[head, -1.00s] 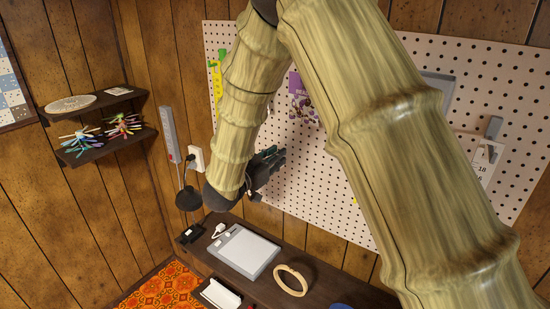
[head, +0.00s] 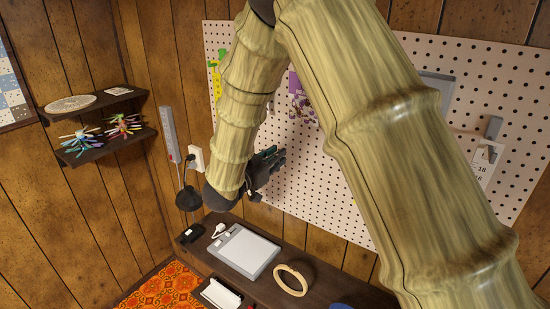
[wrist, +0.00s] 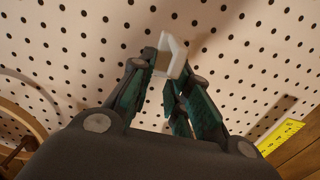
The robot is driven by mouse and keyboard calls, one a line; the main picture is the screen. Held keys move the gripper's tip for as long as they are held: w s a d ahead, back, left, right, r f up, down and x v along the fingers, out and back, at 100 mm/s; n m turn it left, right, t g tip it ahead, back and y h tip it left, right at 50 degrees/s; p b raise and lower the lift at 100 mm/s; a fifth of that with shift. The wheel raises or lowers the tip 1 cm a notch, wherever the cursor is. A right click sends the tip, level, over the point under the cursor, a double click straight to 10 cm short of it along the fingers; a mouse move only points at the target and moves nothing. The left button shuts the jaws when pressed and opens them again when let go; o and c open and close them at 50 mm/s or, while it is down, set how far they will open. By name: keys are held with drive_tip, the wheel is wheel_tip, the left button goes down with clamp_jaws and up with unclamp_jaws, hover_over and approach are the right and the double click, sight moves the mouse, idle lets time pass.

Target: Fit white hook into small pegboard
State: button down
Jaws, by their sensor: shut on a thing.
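The white hook (wrist: 172,55) is held between the fingertips of my gripper (wrist: 165,78) in the wrist view. It looks like a small, bent white piece, standing out past the fingertips. Behind it is a pale pegboard (wrist: 100,45) with rows of dark holes. Whether the hook touches the board cannot be told. In the head view my gripper (head: 268,170) is in front of the left part of the pegboard (head: 310,180), low on it, and the hook cannot be made out. My arm covers much of the board there.
A yellow tape (wrist: 282,138) and a round wooden hoop (wrist: 12,150) are near the board in the wrist view. A dark bench (head: 325,283) below holds a grey tablet-like slab (head: 243,252) and a wooden ring (head: 291,281). A power strip (head: 168,132) hangs left.

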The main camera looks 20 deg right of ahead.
drive_tip(key=shift+x, duration=1.2)
drive_tip(key=c, duration=1.3)
unclamp_jaws()
drive_tip(key=shift+d, duration=0.1)
drive_tip(key=v, duration=1.2)
